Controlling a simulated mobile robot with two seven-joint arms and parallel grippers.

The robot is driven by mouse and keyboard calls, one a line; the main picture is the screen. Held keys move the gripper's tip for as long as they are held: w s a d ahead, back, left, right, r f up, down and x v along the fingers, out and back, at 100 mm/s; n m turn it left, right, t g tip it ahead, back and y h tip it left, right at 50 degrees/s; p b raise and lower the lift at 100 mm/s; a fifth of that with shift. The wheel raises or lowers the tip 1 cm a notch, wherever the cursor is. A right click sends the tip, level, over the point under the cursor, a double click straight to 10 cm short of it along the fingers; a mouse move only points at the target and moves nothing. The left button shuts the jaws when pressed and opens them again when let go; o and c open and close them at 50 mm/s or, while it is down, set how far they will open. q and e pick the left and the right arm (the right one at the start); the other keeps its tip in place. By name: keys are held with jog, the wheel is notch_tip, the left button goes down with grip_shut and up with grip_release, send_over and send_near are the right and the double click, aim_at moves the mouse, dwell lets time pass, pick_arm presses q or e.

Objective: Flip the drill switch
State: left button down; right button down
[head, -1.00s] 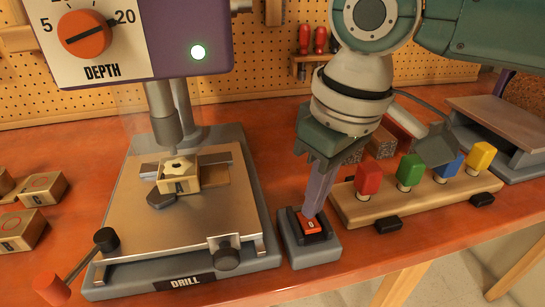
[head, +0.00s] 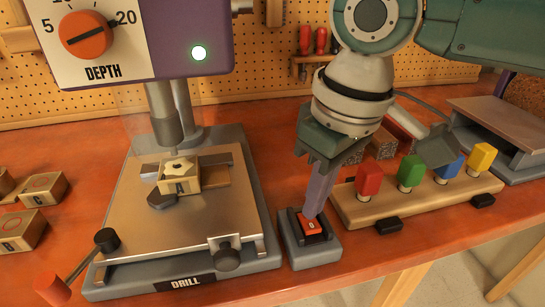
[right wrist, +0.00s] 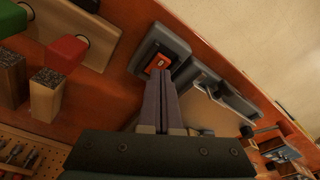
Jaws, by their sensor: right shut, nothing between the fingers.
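The drill switch (head: 311,226) is a red rocker in a grey box (head: 312,249) to the right of the drill base (head: 180,279). It also shows in the right wrist view (right wrist: 158,64). My right gripper (head: 316,212) is shut and empty, its fingers pointing down with the tips at the back edge of the rocker. I cannot tell whether they touch it. The drill (head: 168,120) carries a depth dial (head: 86,34) and a lit green lamp (head: 198,53). A wooden block (head: 180,180) sits under its chuck. My left gripper is out of view.
A wooden rack (head: 440,200) with red, green, blue and yellow pieces stands right of the switch. Several wooden blocks (head: 38,190) lie at the far left. A lever with a red knob (head: 52,289) sticks out at the drill's front left.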

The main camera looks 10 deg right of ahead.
jog(key=shift+f, duration=0.4)
jog(key=shift+f+b, duration=0.55)
jog(key=shift+f, duration=0.2)
dwell(0.5)
notch_tip(320, 180, up, 7)
jog(key=p, duration=0.8)
jog(key=shift+r+p, duration=0.1)
jog(key=shift+p, duration=0.3)
jog(key=shift+s+a, duration=0.1)
